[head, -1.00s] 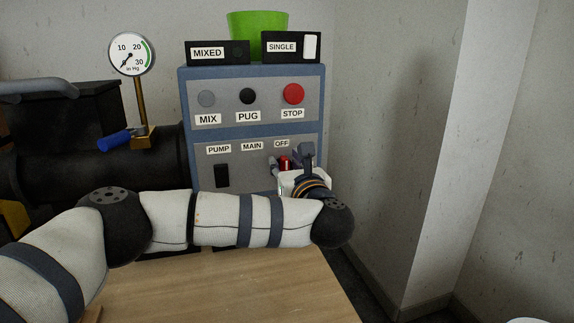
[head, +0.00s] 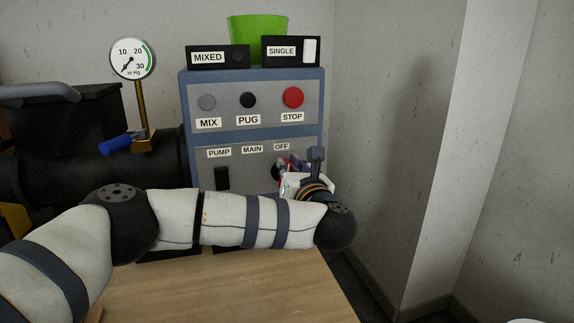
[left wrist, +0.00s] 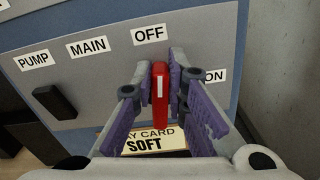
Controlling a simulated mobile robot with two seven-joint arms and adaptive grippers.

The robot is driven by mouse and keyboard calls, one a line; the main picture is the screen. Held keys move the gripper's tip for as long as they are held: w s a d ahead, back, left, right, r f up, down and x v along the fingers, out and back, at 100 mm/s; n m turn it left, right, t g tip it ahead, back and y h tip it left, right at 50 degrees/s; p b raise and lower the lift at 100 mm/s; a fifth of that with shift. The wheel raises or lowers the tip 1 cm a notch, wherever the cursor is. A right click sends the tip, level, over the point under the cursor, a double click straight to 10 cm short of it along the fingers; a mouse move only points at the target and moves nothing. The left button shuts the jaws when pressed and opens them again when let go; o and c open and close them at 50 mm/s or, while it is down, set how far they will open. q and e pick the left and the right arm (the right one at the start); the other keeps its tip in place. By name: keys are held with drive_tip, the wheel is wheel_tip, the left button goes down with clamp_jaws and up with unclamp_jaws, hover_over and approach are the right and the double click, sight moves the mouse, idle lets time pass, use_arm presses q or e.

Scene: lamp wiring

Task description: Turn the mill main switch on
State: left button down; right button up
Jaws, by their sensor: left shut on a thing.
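The mill main switch is a red handle with a white stripe (left wrist: 160,88), on the grey panel below the MAIN and OFF labels. In the left wrist view its top end lies just under the OFF label (left wrist: 149,34). The ON label (left wrist: 214,76) is to its right, partly behind a finger. My left gripper (head: 288,168) is at the panel's lower right in the head view. Its fingers (left wrist: 160,75) are shut on the red handle, one on each side. In the head view the gripper hides most of the switch. My right gripper is not in view.
A black pump switch (head: 222,178) is left of the main switch. MIX, PUG and red STOP (head: 293,97) buttons sit above. A gauge (head: 132,58) with a blue-handled valve (head: 116,144) stands left. A wooden table (head: 230,290) is below; a wall (head: 385,150) is to the right.

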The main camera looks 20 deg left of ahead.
use_arm(q)
drive_tip(key=shift+w+d+f+m+p, duration=0.25)
drive_tip(key=shift+f+m+p, duration=0.25)
drive_tip(key=shift+m, duration=2.15)
drive_tip(key=shift+w+d+f+m+p, duration=0.15)
drive_tip(key=shift+d+f+m+p, duration=0.3)
drive_tip(key=shift+m, duration=2.15)
drive_tip(key=shift+w+d+f+m+p, duration=0.2)
drive_tip(key=shift+f+m+p, duration=0.35)
drive_tip(key=shift+m, duration=2.1)
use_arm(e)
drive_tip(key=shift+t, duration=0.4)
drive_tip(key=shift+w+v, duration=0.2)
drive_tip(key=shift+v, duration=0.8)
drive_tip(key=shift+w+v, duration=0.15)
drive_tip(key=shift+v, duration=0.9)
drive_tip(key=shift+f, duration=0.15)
use_arm(q)
drive_tip(key=c, duration=1.6)
unclamp_jaws()
drive_tip(key=shift+r, duration=0.1)
